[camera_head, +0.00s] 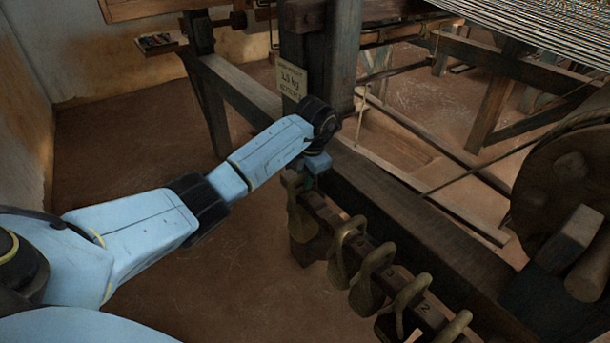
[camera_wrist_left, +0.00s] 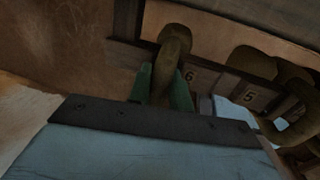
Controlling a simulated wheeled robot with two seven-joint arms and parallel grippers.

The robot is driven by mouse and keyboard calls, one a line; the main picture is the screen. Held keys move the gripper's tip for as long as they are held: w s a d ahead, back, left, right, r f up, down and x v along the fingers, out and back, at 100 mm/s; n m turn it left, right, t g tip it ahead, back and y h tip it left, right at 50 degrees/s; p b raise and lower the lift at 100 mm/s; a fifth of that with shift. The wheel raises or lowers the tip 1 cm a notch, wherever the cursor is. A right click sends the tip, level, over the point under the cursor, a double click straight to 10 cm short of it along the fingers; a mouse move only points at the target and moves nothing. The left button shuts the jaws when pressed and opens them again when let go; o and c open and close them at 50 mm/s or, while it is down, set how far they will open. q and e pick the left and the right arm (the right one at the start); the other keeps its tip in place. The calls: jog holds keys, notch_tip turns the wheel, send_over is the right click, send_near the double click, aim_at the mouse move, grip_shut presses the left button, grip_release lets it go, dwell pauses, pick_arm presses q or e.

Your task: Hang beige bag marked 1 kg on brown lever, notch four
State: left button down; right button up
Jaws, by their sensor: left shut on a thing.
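My left gripper (camera_head: 314,178) is at the far end of a dark rack rail holding a row of bags with thick loops. In the left wrist view its green fingers (camera_wrist_left: 160,88) are shut on the loop of an olive-beige bag (camera_wrist_left: 173,45), beside the number 6 on the rail. In the head view this bag (camera_head: 301,222) hangs below the gripper, against the rail. I cannot read a weight on it. I cannot make out which part is the brown lever, or its notches. My right gripper is not in view.
More similar bags (camera_head: 366,292) hang nearer along the numbered rail (camera_head: 318,207). A card (camera_head: 291,80) seeming to read 3,5 kg is on the post (camera_head: 334,60) behind my gripper. Dark loom beams (camera_head: 425,235) run along the right. The floor (camera_head: 235,245) left of the rail is clear.

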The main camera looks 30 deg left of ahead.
pick_arm(q)
jog(key=shift+f, duration=0.15)
dwell(0.8)
